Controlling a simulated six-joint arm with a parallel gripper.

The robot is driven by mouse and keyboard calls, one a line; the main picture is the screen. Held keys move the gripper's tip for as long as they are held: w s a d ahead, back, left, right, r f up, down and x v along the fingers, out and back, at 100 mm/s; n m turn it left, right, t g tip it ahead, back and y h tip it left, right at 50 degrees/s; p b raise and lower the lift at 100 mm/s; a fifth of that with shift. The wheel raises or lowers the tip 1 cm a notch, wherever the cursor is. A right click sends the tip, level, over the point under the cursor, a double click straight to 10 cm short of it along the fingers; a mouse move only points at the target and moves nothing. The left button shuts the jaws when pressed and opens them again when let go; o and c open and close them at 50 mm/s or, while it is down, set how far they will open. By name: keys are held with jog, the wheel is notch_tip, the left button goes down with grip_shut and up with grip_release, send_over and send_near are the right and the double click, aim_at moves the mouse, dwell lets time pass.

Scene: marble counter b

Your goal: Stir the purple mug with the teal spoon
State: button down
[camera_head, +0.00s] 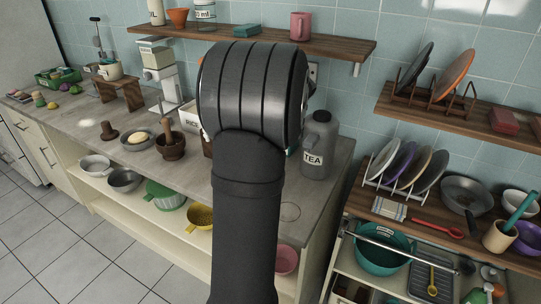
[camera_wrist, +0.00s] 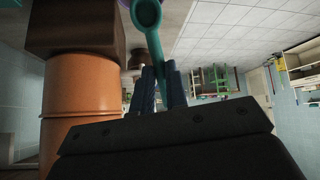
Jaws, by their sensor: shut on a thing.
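My gripper (camera_wrist: 163,88) shows in the wrist view with its dark fingers closed around the handle of the teal spoon (camera_wrist: 147,15). The spoon's bowl points away from my gripper, toward the top edge of the picture. A sliver of purple (camera_wrist: 121,18) shows beside the spoon's bowl; I cannot tell whether it is the purple mug. In the head view my arm hides my gripper and the spoon. No purple mug can be made out for sure there; a purple round vessel (camera_head: 528,238) stands at the right edge, partly cut off.
A large orange cylinder (camera_wrist: 80,105) with a brown block-like part stands close on the left in the wrist view. A shelf (camera_head: 340,48) hangs above.

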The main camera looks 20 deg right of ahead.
jog(key=shift+w+a+f+t+y, duration=0.5)
jog(key=shift+w+a+f, duration=1.2)
jog(key=shift+a, duration=0.65)
jog(key=s+d+f, duration=0.1)
jog(key=d+f, duration=0.2)
jog(key=f, duration=0.5)
jog(key=shift+m, duration=0.3)
jog(key=shift+d, duration=0.1)
